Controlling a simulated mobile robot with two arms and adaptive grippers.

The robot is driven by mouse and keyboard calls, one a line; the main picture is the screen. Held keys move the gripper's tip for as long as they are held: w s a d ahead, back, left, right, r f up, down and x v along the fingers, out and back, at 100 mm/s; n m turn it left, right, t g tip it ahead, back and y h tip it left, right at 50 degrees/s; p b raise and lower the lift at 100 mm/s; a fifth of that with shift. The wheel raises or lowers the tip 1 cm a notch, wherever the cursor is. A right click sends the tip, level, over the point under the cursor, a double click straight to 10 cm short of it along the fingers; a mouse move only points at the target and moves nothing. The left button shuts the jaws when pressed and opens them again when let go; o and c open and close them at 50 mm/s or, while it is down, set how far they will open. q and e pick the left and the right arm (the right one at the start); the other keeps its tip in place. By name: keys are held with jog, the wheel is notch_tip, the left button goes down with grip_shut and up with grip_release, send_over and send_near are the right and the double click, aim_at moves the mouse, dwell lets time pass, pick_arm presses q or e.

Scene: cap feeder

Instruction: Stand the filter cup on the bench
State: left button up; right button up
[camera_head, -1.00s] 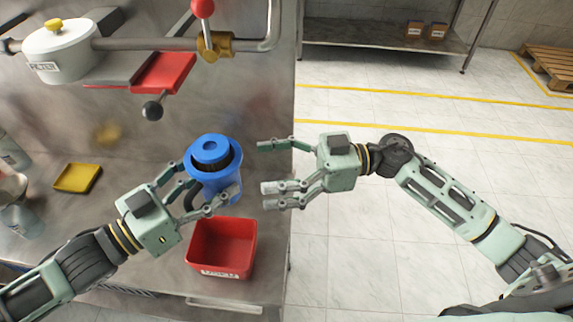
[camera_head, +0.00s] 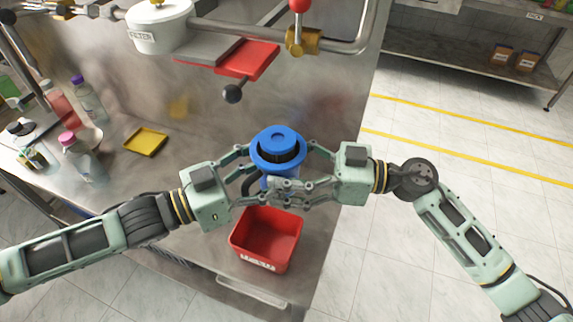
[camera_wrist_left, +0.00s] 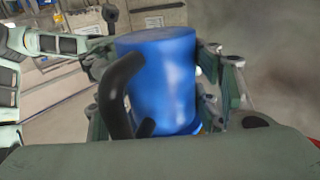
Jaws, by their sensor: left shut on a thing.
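The blue filter cup (camera_head: 278,144) is upright above the bench, with a round blue top and a dark ring beneath it. My left gripper (camera_head: 258,172) is shut on it from the left. My right gripper (camera_head: 296,168) reaches in from the right, its fingers around the cup and overlapping the left ones. Whether it presses on the cup is hidden. In the left wrist view, the cup's blue body (camera_wrist_left: 165,85) fills the middle, with a dark curved handle (camera_wrist_left: 117,92) on its left. The steel bench (camera_head: 190,245) lies below.
A red bin (camera_head: 266,240) sits on the bench in front of the cup. A yellow tray (camera_head: 146,142) and several bottles (camera_head: 82,155) are at the left. A white pot marked FILTER (camera_head: 160,27), a red plate (camera_head: 250,60) and a pipe (camera_head: 340,48) are behind.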

jog(key=c, duration=0.9)
pick_arm(q)
jog(key=o, duration=1.3)
pick_arm(e)
jog(key=shift+c, duration=0.9)
